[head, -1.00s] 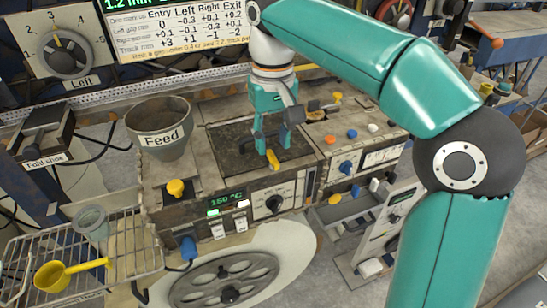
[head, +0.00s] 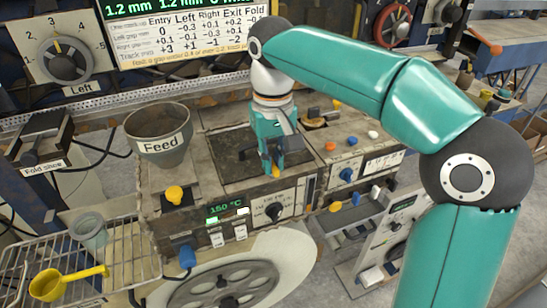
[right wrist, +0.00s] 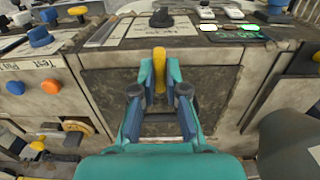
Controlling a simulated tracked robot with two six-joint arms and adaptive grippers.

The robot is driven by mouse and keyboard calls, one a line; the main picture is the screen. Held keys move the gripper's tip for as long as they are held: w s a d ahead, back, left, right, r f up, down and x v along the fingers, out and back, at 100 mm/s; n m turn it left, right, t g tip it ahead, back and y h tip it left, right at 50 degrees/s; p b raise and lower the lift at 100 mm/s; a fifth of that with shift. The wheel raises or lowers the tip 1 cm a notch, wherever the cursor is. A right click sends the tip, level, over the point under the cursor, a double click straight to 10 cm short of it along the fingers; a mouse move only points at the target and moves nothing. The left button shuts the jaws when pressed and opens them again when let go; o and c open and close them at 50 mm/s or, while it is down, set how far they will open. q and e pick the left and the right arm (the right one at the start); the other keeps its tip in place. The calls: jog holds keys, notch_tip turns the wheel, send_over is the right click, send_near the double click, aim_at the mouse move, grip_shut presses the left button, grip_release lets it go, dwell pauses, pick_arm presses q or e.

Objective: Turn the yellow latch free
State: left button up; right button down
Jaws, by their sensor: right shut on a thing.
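The yellow latch (right wrist: 159,70) is a short rounded bar at the front edge of the dark square plate on the machine top. In the right wrist view it stands between my right gripper's (right wrist: 160,78) two teal fingertips, which are shut on it. In the head view my right gripper (head: 273,164) points down over the plate, and only a little of the yellow latch (head: 276,172) shows below its fingers. My left gripper is in neither current view.
The grey Feed hopper (head: 158,134) stands left of the plate. A yellow knob (head: 174,195) is on the machine's front left. Coloured buttons (head: 352,142) are on the right panel. A wire rack (head: 125,250) holds a yellow scoop (head: 50,284) at lower left.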

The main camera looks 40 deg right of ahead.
jog(key=shift+d, duration=0.1)
jog(key=shift+r+n, duration=0.1)
jog(key=shift+n, duration=0.2)
jog(key=n+p, duration=0.2)
jog(key=n, duration=0.1)
jog(key=shift+r, duration=0.1)
jog(key=n+p, duration=0.2)
jog(key=n, duration=0.2)
jog(key=shift+n, duration=0.3)
jog(key=n+p, duration=0.2)
jog(key=n, duration=0.3)
jog(key=shift+p, duration=0.35)
jog(key=n+p, duration=0.1)
jog(key=n, duration=0.3)
jog(key=shift+n, duration=0.3)
